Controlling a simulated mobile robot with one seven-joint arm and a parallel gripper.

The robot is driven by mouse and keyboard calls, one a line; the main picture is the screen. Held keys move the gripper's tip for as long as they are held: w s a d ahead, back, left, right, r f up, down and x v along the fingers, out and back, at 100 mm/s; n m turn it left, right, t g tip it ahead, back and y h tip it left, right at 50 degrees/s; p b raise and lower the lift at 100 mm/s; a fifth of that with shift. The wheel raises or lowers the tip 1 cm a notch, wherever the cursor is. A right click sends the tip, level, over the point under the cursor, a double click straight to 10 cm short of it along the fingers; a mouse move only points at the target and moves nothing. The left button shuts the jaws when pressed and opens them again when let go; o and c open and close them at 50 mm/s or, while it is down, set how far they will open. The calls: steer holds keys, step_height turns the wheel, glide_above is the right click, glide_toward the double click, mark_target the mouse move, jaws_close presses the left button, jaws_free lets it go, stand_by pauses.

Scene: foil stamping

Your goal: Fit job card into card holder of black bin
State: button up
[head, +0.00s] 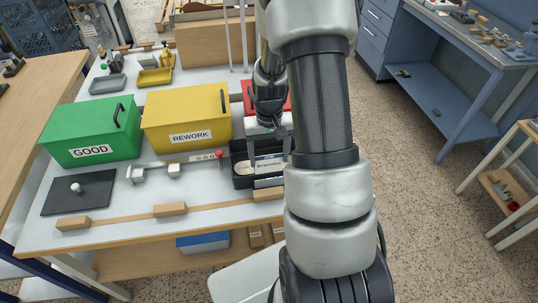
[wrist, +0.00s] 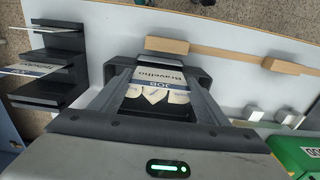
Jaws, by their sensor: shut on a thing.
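My gripper (wrist: 160,82) is shut on a white job card (wrist: 160,75) with a blue band and the words JOB and Bravello. In the head view the card (head: 269,164) is between the fingers, over or at the small black bin (head: 240,178). The bin's dark wall (wrist: 203,84) also shows around the fingers in the wrist view. My arm hides the bin's right side in the head view. The card holder is not clearly visible, and I cannot tell whether the card is in it or just above.
A green GOOD bin (head: 92,132) and a yellow REWORK bin (head: 187,118) stand to the left. A wooden strip with blocks (head: 170,210) runs along the front edge. A black stepped rack with cards (wrist: 52,72) stands left in the wrist view. A red bin (head: 285,98) is partly hidden behind my arm.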

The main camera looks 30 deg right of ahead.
steer(key=shift+f+b, duration=0.5)
steer(key=shift+f, duration=0.1)
steer(key=o, duration=1.1)
